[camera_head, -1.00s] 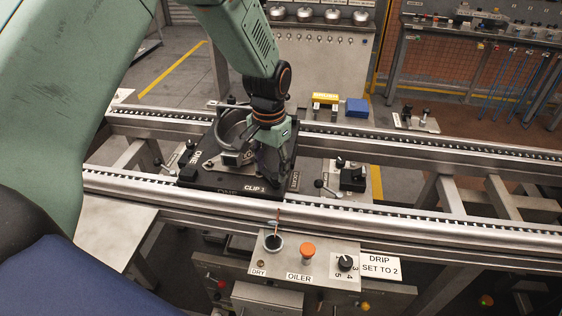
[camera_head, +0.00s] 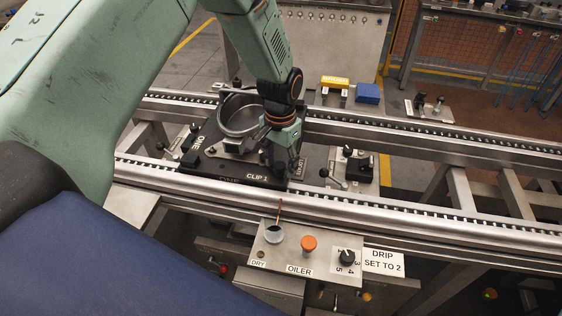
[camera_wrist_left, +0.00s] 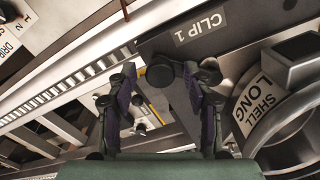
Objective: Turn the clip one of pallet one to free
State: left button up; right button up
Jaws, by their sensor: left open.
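Pallet one (camera_head: 212,168) is a dark plate on the rail conveyor, marked ONE and CLIP 1, carrying a round metal shell (camera_head: 240,116). The CLIP 1 label (camera_wrist_left: 201,27) and the SHELL LONG label (camera_wrist_left: 259,101) show in the left wrist view. My left gripper (camera_head: 284,166) points down at the pallet's right end, beside the CLIP 1 label. In the wrist view its open fingers (camera_wrist_left: 165,80) stand either side of a dark rounded part (camera_wrist_left: 160,72) at the plate's edge, perhaps clip one. Contact and the clip's turn cannot be told. My right gripper is out of view.
The front rail (camera_head: 400,212) runs between the pallet and an oiler panel (camera_head: 270,255) with an orange button. A bracket with a black block and lever (camera_head: 350,168) stands right of the pallet. Yellow (camera_head: 335,82) and blue (camera_head: 368,93) blocks lie behind the back rail.

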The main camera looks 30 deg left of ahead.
pick_arm(q)
jog(key=shift+s+r, duration=0.15)
jog(key=shift+s, duration=0.3)
jog(key=shift+w+f, duration=0.25)
jog(key=shift+w, duration=0.2)
jog(key=c, duration=0.4)
jog(key=shift+s+r, duration=0.1)
jog(key=shift+s, duration=0.1)
jog(key=c, duration=0.4)
grip_shut()
